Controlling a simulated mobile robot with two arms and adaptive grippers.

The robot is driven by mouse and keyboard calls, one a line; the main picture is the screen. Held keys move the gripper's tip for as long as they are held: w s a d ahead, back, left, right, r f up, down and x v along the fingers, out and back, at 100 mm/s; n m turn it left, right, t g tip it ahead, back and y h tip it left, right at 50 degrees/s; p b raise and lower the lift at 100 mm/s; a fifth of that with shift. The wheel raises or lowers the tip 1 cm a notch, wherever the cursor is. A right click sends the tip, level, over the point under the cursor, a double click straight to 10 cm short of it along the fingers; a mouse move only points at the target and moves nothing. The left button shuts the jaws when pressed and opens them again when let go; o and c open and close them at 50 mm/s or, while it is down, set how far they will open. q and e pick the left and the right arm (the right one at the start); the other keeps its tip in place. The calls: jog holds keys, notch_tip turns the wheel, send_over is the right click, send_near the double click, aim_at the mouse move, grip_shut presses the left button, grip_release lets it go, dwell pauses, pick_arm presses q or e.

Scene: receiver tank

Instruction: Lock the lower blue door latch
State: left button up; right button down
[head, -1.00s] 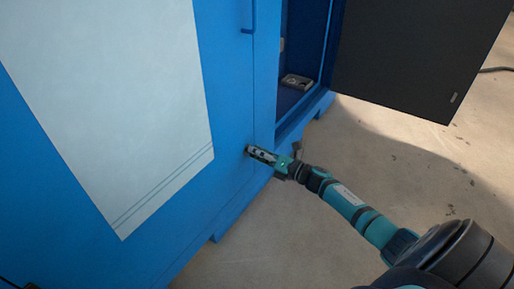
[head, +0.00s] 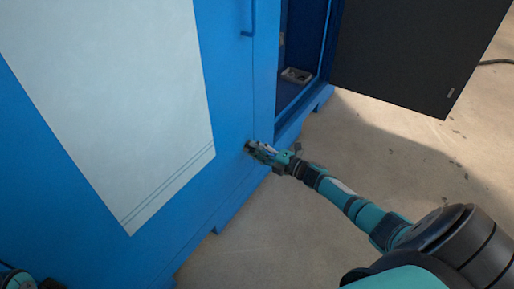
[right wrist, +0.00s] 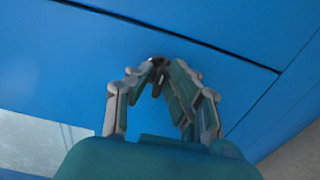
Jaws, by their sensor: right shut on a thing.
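The blue door (head: 160,225) with a large pale panel is closed in the head view. My right gripper (head: 250,148) is at the door's lower right part, close to the vertical seam. In the right wrist view its fingers (right wrist: 158,66) converge on a small dark latch (right wrist: 157,59) at the blue surface and are shut on it. The fingers hide most of the latch, so its exact turn cannot be told. My left gripper is not in view; only a bit of my left arm shows at the lower left corner.
A blue handle (head: 250,18) is higher on the door. To the right is an open compartment with a small pale object (head: 296,76) inside. A dark door panel (head: 415,55) hangs open beside it. Bare concrete floor (head: 270,235) lies below.

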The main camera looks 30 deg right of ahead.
dwell(0.3)
jog(key=c, duration=1.4)
grip_release()
jog(key=shift+s, duration=0.15)
jog(key=v, duration=1.1)
jog(key=shift+s+d+f, duration=0.1)
jog(key=shift+s+d, duration=0.1)
jog(key=shift+s, duration=0.1)
